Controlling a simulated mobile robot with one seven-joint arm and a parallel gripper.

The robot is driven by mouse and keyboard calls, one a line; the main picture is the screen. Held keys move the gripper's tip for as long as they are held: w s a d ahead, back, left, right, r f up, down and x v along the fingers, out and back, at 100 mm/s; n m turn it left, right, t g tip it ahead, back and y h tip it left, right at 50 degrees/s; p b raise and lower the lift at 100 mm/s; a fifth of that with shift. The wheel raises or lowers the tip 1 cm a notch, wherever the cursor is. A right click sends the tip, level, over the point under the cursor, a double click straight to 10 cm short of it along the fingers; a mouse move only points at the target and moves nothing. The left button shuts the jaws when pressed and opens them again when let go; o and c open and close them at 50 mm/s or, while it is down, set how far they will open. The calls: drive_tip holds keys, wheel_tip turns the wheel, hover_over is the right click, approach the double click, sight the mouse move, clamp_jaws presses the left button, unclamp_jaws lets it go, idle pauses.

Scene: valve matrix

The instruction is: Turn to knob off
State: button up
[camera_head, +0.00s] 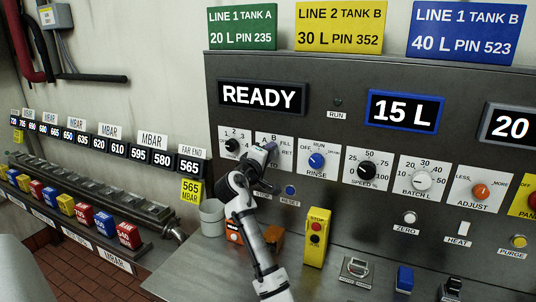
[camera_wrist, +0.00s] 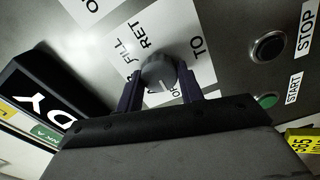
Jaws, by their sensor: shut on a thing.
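A round grey knob (camera_wrist: 160,72) stands on a white label plate (camera_wrist: 128,34) in the wrist view. The plate reads FILL, RET and TO, with other letters partly covered. A pale pointer line on the knob runs towards the gripper side. My gripper (camera_wrist: 160,88) has its two dark fingers on either side of the knob, shut on it. In the head view my gripper (camera_head: 268,154) is at the plate marked A, B, FILL and RET (camera_head: 278,140), below the READY display, and hides the knob there.
A blue RINSE knob (camera_head: 317,160) is close on the right, and a numbered black knob (camera_head: 232,146) close on the left. The READY display (camera_head: 262,96) is above. A grey cup (camera_head: 212,217) and a yellow STOP/RUN box (camera_head: 316,238) stand below.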

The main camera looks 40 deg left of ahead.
drive_tip(key=shift+f+n, duration=0.1)
drive_tip(key=shift+n, duration=0.3)
drive_tip(key=o, duration=1)
drive_tip(key=shift+s, duration=0.1)
drive_tip(key=v, duration=1.3)
drive_tip(key=shift+s+d, duration=0.15)
drive_tip(key=shift+s, duration=0.15)
